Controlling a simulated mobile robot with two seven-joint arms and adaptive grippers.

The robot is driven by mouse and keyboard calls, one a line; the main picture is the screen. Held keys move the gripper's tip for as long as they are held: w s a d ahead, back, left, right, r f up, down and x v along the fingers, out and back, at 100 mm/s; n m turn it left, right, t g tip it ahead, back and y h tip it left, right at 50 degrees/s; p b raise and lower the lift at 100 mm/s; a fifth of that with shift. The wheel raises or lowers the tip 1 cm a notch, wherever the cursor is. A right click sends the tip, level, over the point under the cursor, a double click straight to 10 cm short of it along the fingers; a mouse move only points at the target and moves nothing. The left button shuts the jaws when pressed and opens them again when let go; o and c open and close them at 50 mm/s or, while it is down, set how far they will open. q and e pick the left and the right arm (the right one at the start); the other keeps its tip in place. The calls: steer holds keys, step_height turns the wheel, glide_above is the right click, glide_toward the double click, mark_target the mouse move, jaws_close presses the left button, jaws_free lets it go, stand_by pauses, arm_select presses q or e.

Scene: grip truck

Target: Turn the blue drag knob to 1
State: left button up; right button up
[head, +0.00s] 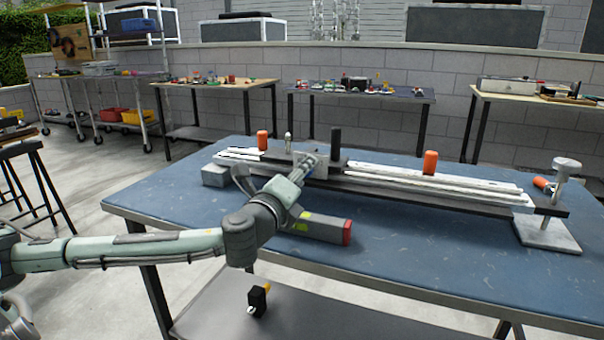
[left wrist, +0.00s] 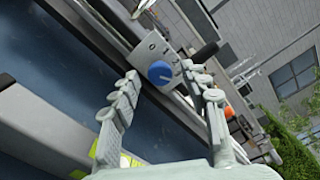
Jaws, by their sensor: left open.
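The blue drag knob (left wrist: 160,72) is round and sits on a grey metal plate (left wrist: 150,50) of the slider rig, seen in the left wrist view. Its markings are too small to read. My left gripper (left wrist: 165,92) is open, with one finger on either side of the knob in that view; I cannot tell whether they touch it. In the head view my left gripper (head: 311,160) is at the carriage of the rail rig (head: 440,185), and it hides the knob there. My right gripper is not in view.
The rig lies along the blue table (head: 400,260). Orange knobs (head: 430,162) and a black upright handle (head: 336,137) stand up from it. A grey bar with a red end (head: 346,232) lies in front, under my left arm. The table's front right is clear.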

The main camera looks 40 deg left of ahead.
arm_select(q)
steer(key=shift+c, duration=0.2)
jaws_close()
